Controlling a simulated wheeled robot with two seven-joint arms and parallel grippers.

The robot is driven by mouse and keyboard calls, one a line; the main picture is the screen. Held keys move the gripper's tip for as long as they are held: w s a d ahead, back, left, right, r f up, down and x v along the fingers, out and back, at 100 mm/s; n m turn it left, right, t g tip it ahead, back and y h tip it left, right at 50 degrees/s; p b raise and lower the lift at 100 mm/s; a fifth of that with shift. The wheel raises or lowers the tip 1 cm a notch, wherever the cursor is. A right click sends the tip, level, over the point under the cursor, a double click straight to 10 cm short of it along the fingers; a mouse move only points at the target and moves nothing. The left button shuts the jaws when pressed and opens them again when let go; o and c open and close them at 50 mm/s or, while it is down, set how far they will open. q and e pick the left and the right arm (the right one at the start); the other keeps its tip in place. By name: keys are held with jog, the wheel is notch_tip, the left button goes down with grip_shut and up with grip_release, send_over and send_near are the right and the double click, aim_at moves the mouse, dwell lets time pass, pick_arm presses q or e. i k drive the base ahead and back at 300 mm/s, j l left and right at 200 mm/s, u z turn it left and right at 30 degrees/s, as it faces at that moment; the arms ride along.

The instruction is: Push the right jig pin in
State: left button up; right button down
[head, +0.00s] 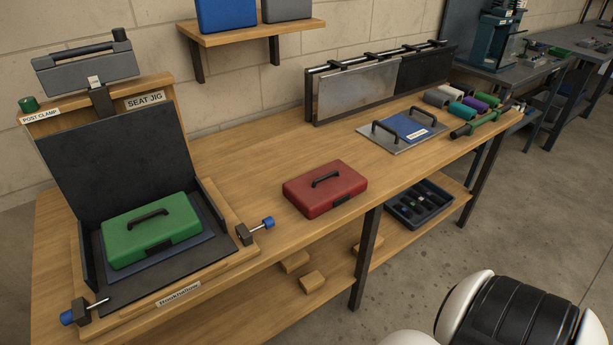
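The seat jig (146,101) stands on the wooden bench at the left, its dark hinged plate raised. A green case (150,232) with a black handle lies in it. The right jig pin (267,223) has a blue knob standing out to the right of its dark block (244,235), with bare rod showing between. The left jig pin (68,317) has its blue knob close against its block, and its thin rod reaches inward over the jig's dark base. Neither of my grippers is in view.
A red case (325,188) lies on the bench right of the right pin, with bare wood between. A grey clamp head (87,67) tops the jig. Farther right are a metal plate with handles (402,131) and several coloured rolls (463,110). A black tray (419,203) sits below.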

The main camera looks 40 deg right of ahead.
aim_at(268, 222)
jog(key=l, duration=0.55)
jog(key=k+l+u, duration=0.15)
jog(key=l, duration=0.9)
jog(key=k+l+u, duration=0.1)
jog(key=l, duration=0.45)
